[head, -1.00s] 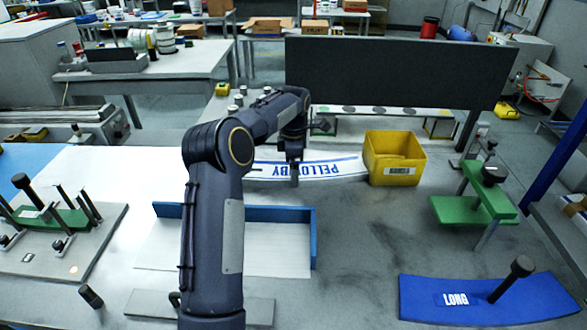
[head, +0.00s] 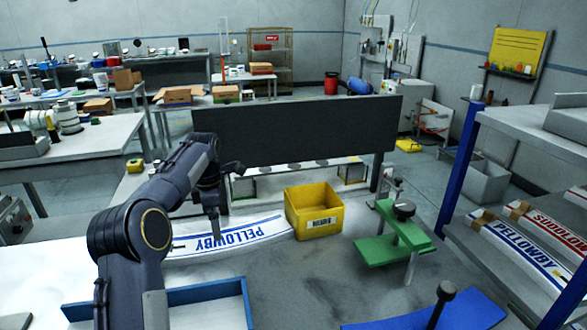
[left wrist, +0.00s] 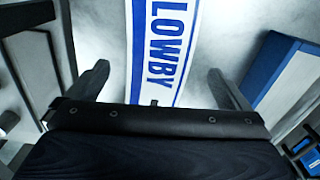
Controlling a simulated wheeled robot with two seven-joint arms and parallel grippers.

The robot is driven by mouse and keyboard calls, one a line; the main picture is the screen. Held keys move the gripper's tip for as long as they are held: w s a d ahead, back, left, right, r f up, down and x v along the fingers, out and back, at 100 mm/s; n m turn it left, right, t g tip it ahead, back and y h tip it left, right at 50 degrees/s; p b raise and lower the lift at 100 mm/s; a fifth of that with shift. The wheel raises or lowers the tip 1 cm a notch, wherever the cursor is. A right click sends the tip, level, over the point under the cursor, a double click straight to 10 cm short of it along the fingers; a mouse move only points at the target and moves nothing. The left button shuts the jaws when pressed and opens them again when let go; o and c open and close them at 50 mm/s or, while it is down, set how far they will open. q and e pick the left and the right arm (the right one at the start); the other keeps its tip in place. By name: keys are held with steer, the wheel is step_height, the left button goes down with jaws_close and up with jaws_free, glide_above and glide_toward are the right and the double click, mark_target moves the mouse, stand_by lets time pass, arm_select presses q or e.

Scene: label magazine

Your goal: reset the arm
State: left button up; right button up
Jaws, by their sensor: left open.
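My left arm comes in from the left in the head view, with its left gripper (head: 214,226) pointing down at the PELLOWBY label strip (head: 240,236). The strip is white with blue lettering and blue edge lines and lies on the table. In the left wrist view the two fingers of the left gripper (left wrist: 158,85) are spread wide with nothing between them but the view of the label (left wrist: 160,45) beyond. I cannot tell the exact height of the fingers over the label. My right gripper is in neither view.
A yellow bin (head: 315,212) stands right of the label. A green stand (head: 392,240) and a blue plate with a black knob (head: 440,312) are farther right. A dark panel (head: 297,130) stands behind. A blue-walled tray (head: 205,297) is in front. Shelves at right hold more label strips (head: 513,246).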

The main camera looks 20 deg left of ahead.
arm_select(q)
steer(key=s+d+r+m+t+h, duration=0.1)
steer(key=s+d+r+m+t, duration=0.1)
steer(key=s+d+r+m, duration=0.5)
steer(key=s+d+r+m+t+h, duration=0.1)
steer(key=s+d+m, duration=0.2)
steer(key=s+m, duration=0.5)
steer(key=s+d+f+m+t+h, duration=0.1)
steer(key=s+d+f+m, duration=0.2)
steer(key=s, duration=0.6)
steer(key=s+d+f+m+t, duration=0.1)
steer(key=s+d+f+m, duration=0.3)
steer(key=s+d, duration=0.3)
steer(key=s+m, duration=0.1)
steer(key=s, duration=0.2)
steer(key=shift+s+d+f+t+h, duration=0.2)
steer(key=shift+f+t+h, duration=0.1)
steer(key=shift+t+h, duration=0.1)
steer(key=shift+s+d+f+m, duration=0.1)
steer(key=shift+s+f+m, duration=0.1)
steer(key=shift+f+m, duration=0.15)
